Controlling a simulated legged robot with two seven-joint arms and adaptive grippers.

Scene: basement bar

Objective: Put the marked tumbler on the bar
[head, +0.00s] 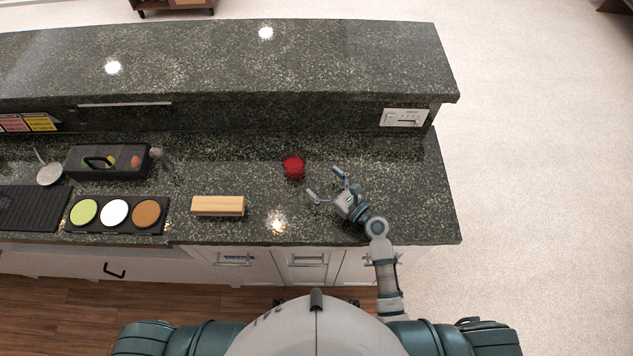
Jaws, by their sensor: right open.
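A small red tumbler (293,168) stands on the lower dark granite counter (400,160), near the foot of the raised bar's front wall. I cannot make out a mark on it. The raised bar top (220,60) runs behind the lower counter and its right part is bare. My right gripper (325,184) is open and empty above the lower counter, just right of and nearer than the tumbler. Its fingers point up and left, and they appear apart from the tumbler. My left gripper does not show.
A wooden block (218,206) lies left of my right gripper. The counter's right end is clear.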

